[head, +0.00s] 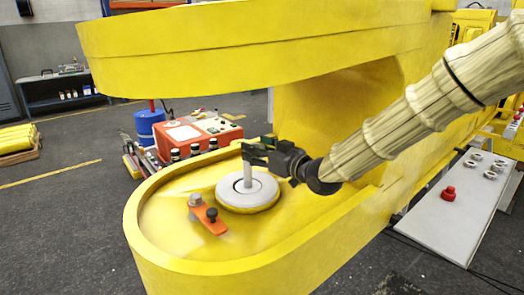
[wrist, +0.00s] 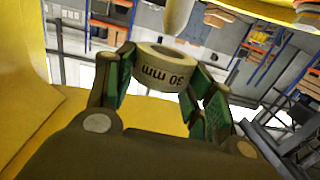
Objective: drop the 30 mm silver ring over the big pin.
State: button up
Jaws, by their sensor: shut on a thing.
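My gripper (head: 258,152) is shut on the silver ring (wrist: 168,70), whose side reads "30 mm" upside down in the wrist view. The green-padded fingers (wrist: 160,90) press on it from both sides, and its hole shows. In the head view the fingers hide most or all of the ring. The big pin (head: 247,176) stands upright from a pale round disc (head: 262,196) on the yellow lower plate, with my fingers at its top. In the wrist view a pale rounded pin end (wrist: 178,14) shows close to the ring; I cannot tell whether they touch.
An orange lever (head: 208,213) and a small bolt sit left of the disc. The yellow upper arm (head: 260,45) of the boom overhangs the plate. A white table (head: 440,220) at right holds a red knob (head: 449,193) and several rings. A red box (head: 195,133) stands behind.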

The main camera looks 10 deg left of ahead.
jog(key=shift+x, duration=1.75)
jog(key=shift+f+b, duration=1.05)
jog(key=shift+f, duration=0.5)
jog(key=o, duration=1.4)
jog(key=shift+f, duration=0.1)
jog(key=shift+o, duration=0.2)
